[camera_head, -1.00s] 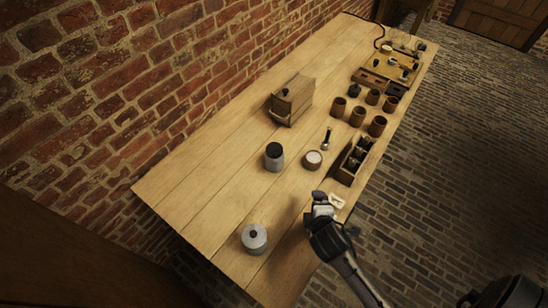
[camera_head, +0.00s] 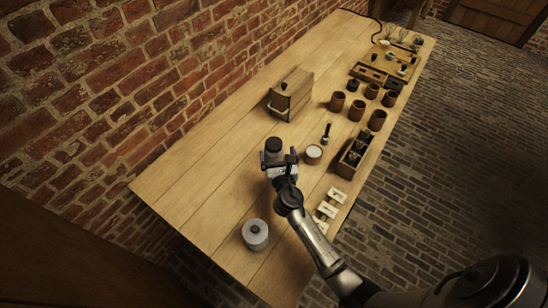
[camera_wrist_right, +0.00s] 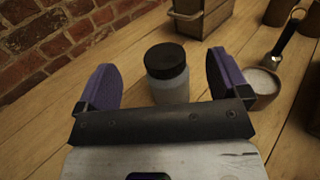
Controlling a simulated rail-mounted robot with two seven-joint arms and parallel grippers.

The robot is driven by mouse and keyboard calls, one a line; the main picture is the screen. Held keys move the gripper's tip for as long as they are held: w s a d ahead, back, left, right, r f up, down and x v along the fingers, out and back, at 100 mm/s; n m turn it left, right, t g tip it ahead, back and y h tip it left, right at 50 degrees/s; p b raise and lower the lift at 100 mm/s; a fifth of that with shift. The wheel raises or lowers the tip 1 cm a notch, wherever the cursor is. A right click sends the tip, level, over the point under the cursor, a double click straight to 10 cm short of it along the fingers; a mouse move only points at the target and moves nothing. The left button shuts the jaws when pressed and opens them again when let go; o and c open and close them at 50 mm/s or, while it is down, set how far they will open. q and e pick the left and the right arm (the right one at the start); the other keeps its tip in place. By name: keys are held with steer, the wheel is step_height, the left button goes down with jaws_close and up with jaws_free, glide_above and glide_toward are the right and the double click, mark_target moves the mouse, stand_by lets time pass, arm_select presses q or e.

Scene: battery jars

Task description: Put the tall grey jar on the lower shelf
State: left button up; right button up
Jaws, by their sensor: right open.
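A grey jar with a black lid (camera_head: 273,146) stands upright on the wooden table; in the right wrist view the jar (camera_wrist_right: 168,84) stands ahead, between the purple-padded fingers. My right gripper (camera_head: 279,157) is open, with its fingers spread to either side of the jar; I cannot tell if either touches it. A second, squatter-looking grey jar with a grey lid and dark knob (camera_head: 255,235) stands near the table's near end. I cannot make out a lower shelf. My left gripper is not in view.
A small white-filled bowl (camera_head: 313,154) stands close right of the jar. A wooden box (camera_head: 291,94) stands behind it. A divided wooden crate (camera_head: 354,157), several brown cups (camera_head: 357,110) and white cards (camera_head: 327,209) line the right side. The table's left side is clear.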

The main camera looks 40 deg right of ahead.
mark_target(274, 143)
step_height(274, 143, down, 4)
steer(key=shift+r+b, duration=0.2)
steer(key=shift+b, duration=0.55)
steer(key=shift+w+d+r, duration=0.3)
steer(key=shift+w+r, duration=0.1)
steer(key=shift+w, duration=0.1)
steer(key=shift+x, duration=0.75)
steer(key=shift+w+d, duration=0.2)
steer(key=shift+x, duration=2.15)
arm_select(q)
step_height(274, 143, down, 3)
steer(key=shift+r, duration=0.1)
arm_select(e)
steer(key=shift+r, duration=0.1)
steer(key=c, duration=1.6)
steer(key=shift+o, duration=0.2)
